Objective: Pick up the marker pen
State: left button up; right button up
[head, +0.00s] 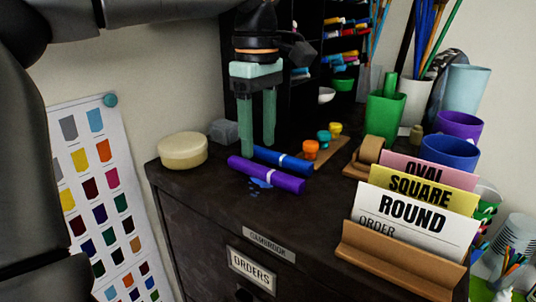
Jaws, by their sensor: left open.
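A purple marker pen (280,179) with a pale band lies on the dark cabinet top (215,200). A blue marker pen (272,156), also with a pale band, lies close behind it at nearly the same slant. My left gripper (257,146) points down with its two green fingers apart and nothing between them. Its fingertips are just above or behind the left ends of the two pens; I cannot tell the exact depth or whether they touch. My right gripper is not in view.
A round cream tub (183,150) stands left of the pens. Small orange and teal pots (323,136) stand to the right. A wooden card holder (390,262), a green cup (386,118) and several other cups crowd the right side. Blue splashes (254,186) mark the cabinet top.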

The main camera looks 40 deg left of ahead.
pick_arm(q)
jog(key=shift+f, duration=0.45)
grip_shut()
dwell(0.3)
